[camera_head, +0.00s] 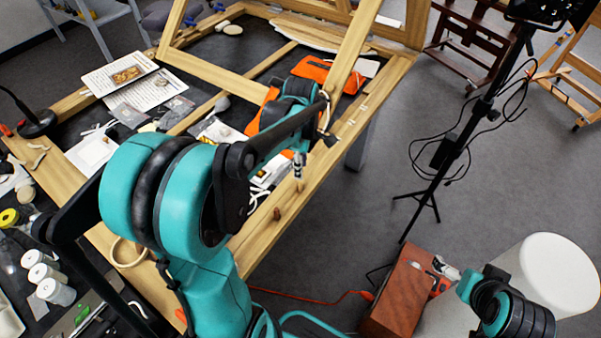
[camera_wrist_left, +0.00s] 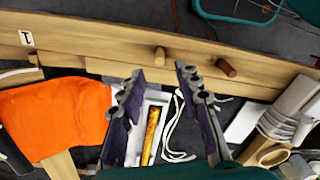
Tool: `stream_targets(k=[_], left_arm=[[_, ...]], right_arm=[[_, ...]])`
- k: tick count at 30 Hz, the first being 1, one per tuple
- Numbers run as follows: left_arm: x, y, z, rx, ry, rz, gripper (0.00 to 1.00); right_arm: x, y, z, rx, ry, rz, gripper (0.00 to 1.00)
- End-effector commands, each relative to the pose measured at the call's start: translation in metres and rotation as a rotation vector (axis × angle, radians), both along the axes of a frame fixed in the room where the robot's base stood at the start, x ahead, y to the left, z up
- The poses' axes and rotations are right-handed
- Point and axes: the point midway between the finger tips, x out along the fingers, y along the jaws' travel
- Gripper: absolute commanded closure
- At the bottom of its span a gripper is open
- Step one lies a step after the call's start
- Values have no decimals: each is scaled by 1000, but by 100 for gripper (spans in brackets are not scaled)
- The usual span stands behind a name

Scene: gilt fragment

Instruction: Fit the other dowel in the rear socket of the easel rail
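The easel rail (camera_head: 262,228) is the long wooden beam along the table's near edge; it also crosses the left wrist view (camera_wrist_left: 95,50). A pale dowel (camera_wrist_left: 160,56) and a darker brown dowel (camera_wrist_left: 226,67) stick up from it, a short gap apart. In the head view they are small pegs, one (camera_head: 300,186) under my left gripper and one (camera_head: 276,213) nearer. My left gripper (camera_head: 298,167) is above the rail; its fingers (camera_wrist_left: 160,78) are apart with nothing between them. Which socket is the rear one is unclear. My right gripper (camera_head: 440,273) is away at lower right, its fingers unclear.
An orange cloth (camera_wrist_left: 55,118) lies behind the rail. A narrow box with a gilt piece (camera_wrist_left: 151,130) and white cords lie beyond the fingers. A reddish wooden box (camera_head: 398,296) stands below right, beside a white round-topped stand (camera_head: 552,275). A black light stand (camera_head: 462,140) rises at right.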

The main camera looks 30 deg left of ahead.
Motion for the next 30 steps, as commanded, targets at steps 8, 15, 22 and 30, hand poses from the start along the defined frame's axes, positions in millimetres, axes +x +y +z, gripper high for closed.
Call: stream_targets(k=[8, 15, 22, 30], left_arm=[[-1, -1, 33, 1, -4, -13, 67], [-27, -30, 53, 52, -125, -407, 67], [-70, -71, 65, 231, -306, -1087, 67], [-104, -101, 58, 499, -412, -1676, 67]], right_arm=[[0, 0, 10, 0, 0, 0, 0], [0, 0, 10, 0, 0, 0, 0], [0, 0, 10, 0, 0, 0, 0], [0, 0, 10, 0, 0, 0, 0]])
